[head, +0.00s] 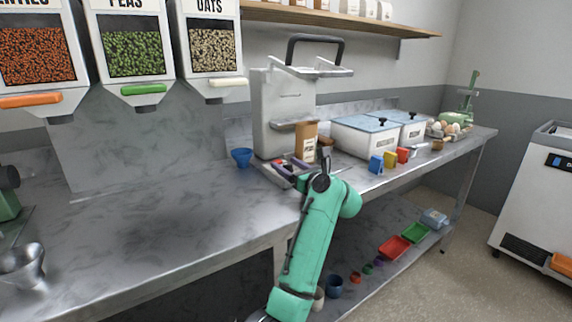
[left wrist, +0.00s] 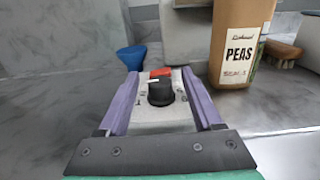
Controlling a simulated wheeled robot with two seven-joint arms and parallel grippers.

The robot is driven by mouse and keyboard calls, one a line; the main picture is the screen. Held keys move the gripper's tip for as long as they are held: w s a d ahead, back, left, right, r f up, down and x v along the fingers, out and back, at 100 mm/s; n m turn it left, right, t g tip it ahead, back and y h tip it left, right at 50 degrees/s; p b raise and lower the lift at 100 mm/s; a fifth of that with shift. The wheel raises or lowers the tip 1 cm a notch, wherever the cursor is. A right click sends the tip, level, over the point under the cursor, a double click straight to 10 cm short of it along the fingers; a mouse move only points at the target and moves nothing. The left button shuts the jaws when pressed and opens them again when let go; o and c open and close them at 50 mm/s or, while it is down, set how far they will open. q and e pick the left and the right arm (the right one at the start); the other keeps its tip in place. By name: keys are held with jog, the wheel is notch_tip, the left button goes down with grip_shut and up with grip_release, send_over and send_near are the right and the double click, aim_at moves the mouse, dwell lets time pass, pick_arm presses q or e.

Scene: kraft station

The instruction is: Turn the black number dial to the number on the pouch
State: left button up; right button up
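The left gripper also shows in the left wrist view (left wrist: 160,88). The brown pouch (left wrist: 240,42) stands upright to the right, with a label reading PEAS and a small line like "SEAL" and a digit, too small to be sure of. The pouch also shows in the head view (head: 307,134). My right gripper is not in view.
A blue funnel-like cup (head: 242,157) stands left of the machine. A wooden brush (left wrist: 282,52) lies right of the pouch. White bins (head: 365,138) and small coloured blocks (head: 390,159) stand farther right.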

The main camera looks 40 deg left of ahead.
pick_arm(q)
grip_shut()
